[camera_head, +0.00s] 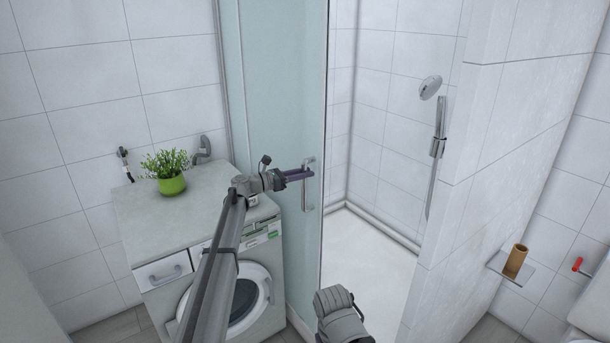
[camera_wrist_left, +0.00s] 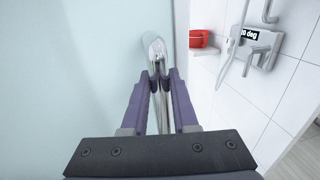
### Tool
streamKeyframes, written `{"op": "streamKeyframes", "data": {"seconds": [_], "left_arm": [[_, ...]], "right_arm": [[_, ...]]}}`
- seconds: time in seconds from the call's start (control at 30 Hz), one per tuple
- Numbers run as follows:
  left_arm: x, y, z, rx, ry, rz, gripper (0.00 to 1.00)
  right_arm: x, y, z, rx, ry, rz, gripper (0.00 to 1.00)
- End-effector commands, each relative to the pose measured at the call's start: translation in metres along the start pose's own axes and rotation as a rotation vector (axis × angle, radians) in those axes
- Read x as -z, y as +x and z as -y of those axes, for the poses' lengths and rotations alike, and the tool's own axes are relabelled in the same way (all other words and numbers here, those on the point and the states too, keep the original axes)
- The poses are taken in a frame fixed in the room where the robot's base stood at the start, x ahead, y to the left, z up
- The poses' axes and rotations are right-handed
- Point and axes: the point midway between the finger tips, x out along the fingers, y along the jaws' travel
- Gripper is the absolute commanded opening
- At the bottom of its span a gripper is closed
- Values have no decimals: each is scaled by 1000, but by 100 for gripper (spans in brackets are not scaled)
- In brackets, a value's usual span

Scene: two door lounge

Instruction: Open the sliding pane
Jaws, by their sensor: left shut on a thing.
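The sliding pane (camera_head: 285,115) is a pale, frosted glass panel of the shower. It stands to the left of an open gap into the shower. Its upright metal handle (camera_head: 308,197) is near its right edge. My left gripper (camera_head: 310,173) is at the handle's upper part. In the left wrist view the purple fingers of my left gripper (camera_wrist_left: 160,82) are shut around the chrome handle (camera_wrist_left: 155,48), with the pane (camera_wrist_left: 90,70) filling the left side. Of my right arm only a grey part shows at the bottom of the head view; its fingers do not show.
A washing machine (camera_head: 235,295) and a counter (camera_head: 160,222) with a potted plant (camera_head: 172,185) stand left of the pane. A tiled wall (camera_head: 470,190) bounds the shower on the right. The shower floor (camera_head: 365,255) is clear where visible. A red container (camera_wrist_left: 199,39) sits on a shelf inside.

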Motion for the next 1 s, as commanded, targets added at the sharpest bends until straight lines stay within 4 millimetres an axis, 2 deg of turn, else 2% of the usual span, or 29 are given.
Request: {"op": "streamKeyframes", "data": {"seconds": [0.07,0.1,0.33,0.73,1.0], "left_arm": [[0,0,-1,-2,0,1,0],[0,0,-1,-2,0,1,31],[0,0,0,-1,0,0,56],[0,-6,0,-1,0,0,57],[0,-41,1,-2,0,0,57]], "right_arm": [[0,0,0,0,0,0,50],[0,0,0,0,0,0,50],[0,0,0,0,0,0,50],[0,0,0,0,0,0,50],[0,0,0,0,0,0,50]]}}
